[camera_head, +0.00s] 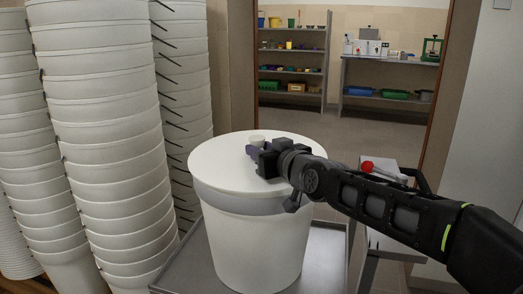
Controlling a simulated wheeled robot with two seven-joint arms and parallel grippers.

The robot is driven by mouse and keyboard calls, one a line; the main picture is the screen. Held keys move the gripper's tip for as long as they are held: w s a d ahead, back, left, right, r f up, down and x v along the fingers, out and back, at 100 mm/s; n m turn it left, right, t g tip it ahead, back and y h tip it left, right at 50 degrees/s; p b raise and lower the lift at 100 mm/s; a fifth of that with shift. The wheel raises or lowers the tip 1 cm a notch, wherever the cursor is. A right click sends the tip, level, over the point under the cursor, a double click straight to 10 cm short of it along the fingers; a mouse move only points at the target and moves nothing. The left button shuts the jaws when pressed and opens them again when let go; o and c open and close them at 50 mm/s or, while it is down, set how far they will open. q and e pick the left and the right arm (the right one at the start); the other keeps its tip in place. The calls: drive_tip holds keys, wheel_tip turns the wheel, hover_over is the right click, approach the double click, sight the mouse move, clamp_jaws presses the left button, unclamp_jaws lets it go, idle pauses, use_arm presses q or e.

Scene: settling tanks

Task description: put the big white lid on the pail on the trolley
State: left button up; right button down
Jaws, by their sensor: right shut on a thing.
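The white pail (255,245) stands upright on the grey trolley (180,272). The big white lid (225,160) lies over the pail's mouth and looks about level; I cannot tell whether it is fully seated. A small pale knob (257,140) stands at the lid's middle. My right gripper (254,150) comes in from the right and is shut at the knob, with its jaws hiding part of it. My left gripper is out of view.
Tall stacks of white pails (105,130) stand close on the left. A small table with a red-knobbed thing (367,166) is behind my right arm. Shelves (293,60) and a bench (390,58) stand in the room beyond the doorway, with clear floor before them.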

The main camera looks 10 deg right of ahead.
drive_tip(key=c, duration=0.9)
unclamp_jaws()
drive_tip(key=shift+c, duration=0.2)
drive_tip(key=shift+o, duration=0.4)
drive_tip(key=o, duration=0.4)
drive_tip(key=shift+r+p, duration=3.5)
